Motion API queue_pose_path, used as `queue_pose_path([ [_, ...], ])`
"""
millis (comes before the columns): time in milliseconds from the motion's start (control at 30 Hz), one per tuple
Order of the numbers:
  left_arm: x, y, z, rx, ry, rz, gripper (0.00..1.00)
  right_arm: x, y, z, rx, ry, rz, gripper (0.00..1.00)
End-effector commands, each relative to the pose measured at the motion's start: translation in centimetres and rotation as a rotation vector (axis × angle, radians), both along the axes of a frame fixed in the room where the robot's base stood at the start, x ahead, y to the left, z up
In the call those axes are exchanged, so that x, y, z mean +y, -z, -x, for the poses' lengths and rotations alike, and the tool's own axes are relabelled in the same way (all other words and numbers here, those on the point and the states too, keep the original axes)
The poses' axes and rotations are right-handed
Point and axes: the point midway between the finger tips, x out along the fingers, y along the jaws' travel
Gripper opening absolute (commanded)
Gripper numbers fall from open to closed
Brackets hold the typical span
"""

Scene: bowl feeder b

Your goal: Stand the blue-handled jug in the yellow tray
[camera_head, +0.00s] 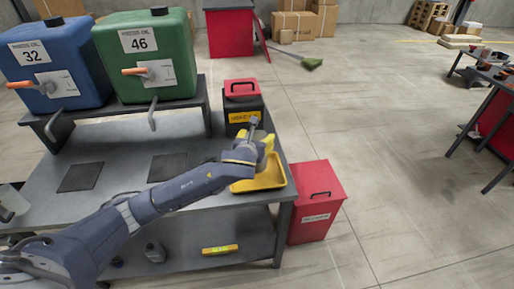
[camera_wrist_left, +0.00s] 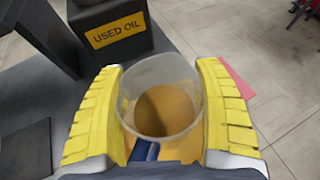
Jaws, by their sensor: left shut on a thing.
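The jug (camera_wrist_left: 165,105) is a clear, open-topped vessel with a blue handle (camera_wrist_left: 145,150) at its near side in the left wrist view. My left gripper (camera_wrist_left: 162,110) has its yellow ribbed fingers on both sides of the jug and is shut on it. The jug looks roughly upright. In the head view my left gripper (camera_head: 264,150) is over the yellow tray (camera_head: 262,184) on the right end of the grey bench. Whether the jug's base touches the tray is hidden.
A black used-oil box (camera_head: 243,107) with a red top stands behind the tray. Blue (camera_head: 52,65) and green (camera_head: 145,60) oil tanks stand on a rack at the back left. A red bin (camera_head: 316,203) stands on the floor right of the bench.

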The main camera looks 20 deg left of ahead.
Motion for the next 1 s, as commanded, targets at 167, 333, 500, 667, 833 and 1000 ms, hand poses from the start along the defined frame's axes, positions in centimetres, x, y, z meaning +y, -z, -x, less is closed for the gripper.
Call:
queue_pose_path([
  [167,0.1,2.1,0.1,0.003,-0.001,-0.003,0.22,0.0,0.0,0.0,0.0,0.0,0.0,0.44],
  [333,0.0,3.8,0.0,0.002,-0.001,-0.001,0.22,0.0,0.0,0.1,0.001,0.0,-0.001,0.44],
  [500,0.0,4.2,0.0,-0.001,0.0,-0.001,0.22,0.1,0.0,0.1,0.001,0.0,-0.001,0.44],
  [667,0.0,4.2,0.0,-0.001,0.0,-0.001,0.22,0.1,0.0,0.1,0.001,0.0,-0.001,0.44],
  [833,0.0,4.4,0.0,0.0,-0.001,-0.001,0.22,0.1,0.0,0.1,0.001,0.0,-0.001,0.44],
  [1000,0.0,4.5,0.0,0.001,0.0,-0.001,0.86,0.1,0.0,0.2,0.001,0.0,-0.001,0.44],
])
